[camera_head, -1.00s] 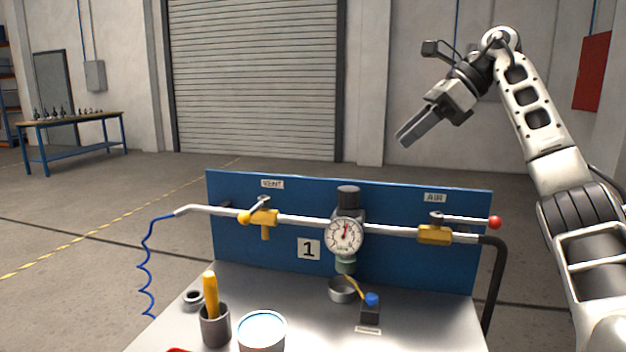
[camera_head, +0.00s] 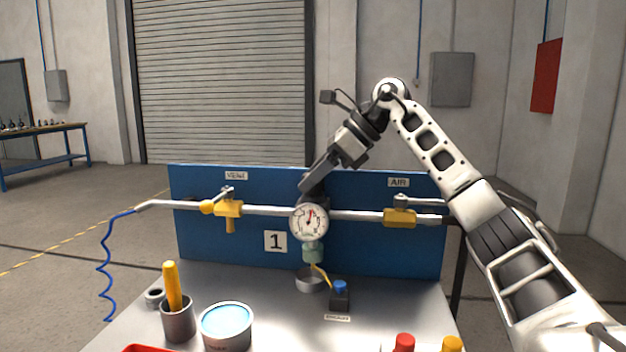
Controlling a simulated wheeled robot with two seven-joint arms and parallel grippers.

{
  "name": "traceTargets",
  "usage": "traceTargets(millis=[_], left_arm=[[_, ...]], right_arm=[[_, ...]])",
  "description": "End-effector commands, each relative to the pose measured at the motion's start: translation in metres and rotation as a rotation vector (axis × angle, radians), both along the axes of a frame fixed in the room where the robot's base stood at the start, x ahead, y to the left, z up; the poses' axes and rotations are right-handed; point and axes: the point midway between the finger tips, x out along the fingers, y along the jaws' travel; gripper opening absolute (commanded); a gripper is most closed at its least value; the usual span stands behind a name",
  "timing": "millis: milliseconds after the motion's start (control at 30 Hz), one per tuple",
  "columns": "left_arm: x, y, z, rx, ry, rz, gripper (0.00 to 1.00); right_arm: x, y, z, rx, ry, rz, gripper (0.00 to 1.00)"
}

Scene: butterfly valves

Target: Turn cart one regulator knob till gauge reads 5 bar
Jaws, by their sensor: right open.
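The round white gauge (camera_head: 309,222) sits in the middle of the pipe on cart one. Its red needle points roughly upward; the numbers are too small to read. The dark regulator knob (camera_head: 312,198) is above the gauge, largely hidden behind my right gripper's fingers. My right gripper (camera_head: 306,186) comes down from the upper right, tilted, with its fingertips at the knob in the picture. It is open. I cannot tell whether it touches the knob or is in front of it. My left gripper is not in view.
A blue panel (camera_head: 380,250) stands behind the pipe. A yellow vent valve (camera_head: 229,209) is left and a yellow air valve (camera_head: 400,218) right, near my right arm. A cup with a yellow handle (camera_head: 178,320), a blue-topped tin (camera_head: 226,328) and a blue-capped block (camera_head: 340,297) are on the cart.

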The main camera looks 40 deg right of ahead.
Motion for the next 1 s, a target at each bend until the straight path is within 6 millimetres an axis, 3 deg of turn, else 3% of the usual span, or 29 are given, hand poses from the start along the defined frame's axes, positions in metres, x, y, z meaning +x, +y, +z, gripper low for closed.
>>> traceTargets(millis=[267,300,400,433,1000], left_arm=[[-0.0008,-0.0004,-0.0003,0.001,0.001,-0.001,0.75],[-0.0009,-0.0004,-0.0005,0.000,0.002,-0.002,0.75],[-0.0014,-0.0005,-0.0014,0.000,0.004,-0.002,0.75],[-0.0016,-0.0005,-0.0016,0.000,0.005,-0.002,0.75],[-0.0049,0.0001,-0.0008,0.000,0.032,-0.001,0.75]], right_arm=[[0.0012,0.0012,-0.0016,0.000,0.000,0.000,0.46],[0.0011,0.0013,-0.0016,0.000,0.000,0.000,0.43],[0.0010,0.0013,-0.0015,0.000,0.000,0.000,0.15],[0.0010,0.0013,-0.0015,0.000,0.000,0.001,0.14],[0.0011,0.0015,-0.0016,0.001,0.001,-0.140,0.14]])
